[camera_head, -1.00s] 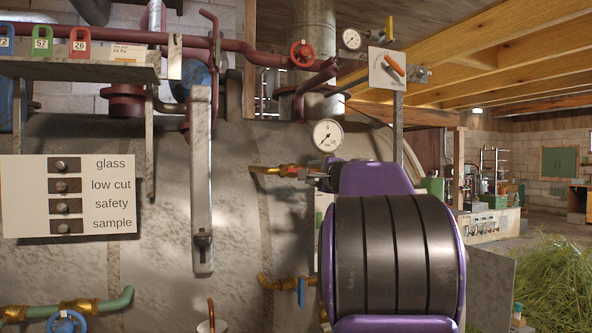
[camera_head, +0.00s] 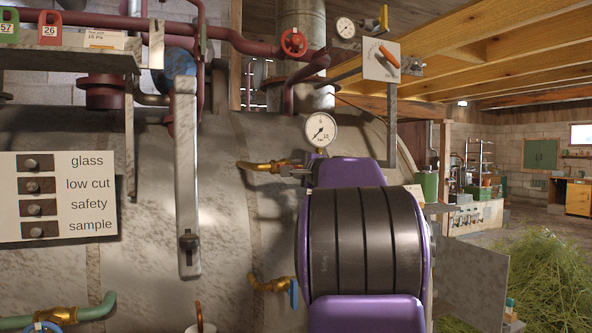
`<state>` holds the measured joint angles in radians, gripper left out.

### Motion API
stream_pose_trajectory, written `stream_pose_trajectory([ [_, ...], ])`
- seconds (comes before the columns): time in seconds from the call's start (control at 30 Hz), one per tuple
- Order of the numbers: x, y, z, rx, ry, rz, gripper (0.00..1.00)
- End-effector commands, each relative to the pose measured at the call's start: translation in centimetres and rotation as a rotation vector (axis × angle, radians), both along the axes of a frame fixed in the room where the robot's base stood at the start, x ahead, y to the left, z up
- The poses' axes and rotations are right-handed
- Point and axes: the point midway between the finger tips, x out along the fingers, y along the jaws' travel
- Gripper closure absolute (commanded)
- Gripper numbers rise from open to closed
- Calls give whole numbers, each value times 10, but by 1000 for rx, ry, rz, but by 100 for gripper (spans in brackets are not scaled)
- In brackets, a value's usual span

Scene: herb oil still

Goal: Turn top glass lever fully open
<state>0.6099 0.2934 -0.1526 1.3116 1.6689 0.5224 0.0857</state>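The upper brass fitting (camera_head: 258,166) comes out of the grey boiler wall just left of my arm. Dark metal parts (camera_head: 299,172) show at its right end, beside my purple upper link, and I cannot tell whether they belong to the lever or to my gripper. The glass and most of the lever are hidden behind my arm. The lower brass fitting (camera_head: 265,284) has a blue lever (camera_head: 294,293) hanging upright. My large purple and black arm link fills the centre right and covers my gripper, so its opening is not shown.
A round pressure gauge (camera_head: 320,131) stands just above the upper fitting. A board (camera_head: 58,197) reading glass, low cut, safety and sample is at left. A vertical grey bar (camera_head: 187,170) hangs between. A grey panel (camera_head: 472,280) and cut herbs (camera_head: 550,270) are at right.

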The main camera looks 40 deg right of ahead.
Motion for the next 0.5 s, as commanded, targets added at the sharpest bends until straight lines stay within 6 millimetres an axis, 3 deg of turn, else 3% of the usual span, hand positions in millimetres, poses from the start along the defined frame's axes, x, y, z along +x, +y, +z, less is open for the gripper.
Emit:
stream_pose_trajectory([
  [0.03,0,0,0,0,0,0,84],
  [0.13,0,0,0,0,0,0,100],
  [0.5,0,0,-3,-33,6,1,100],
])
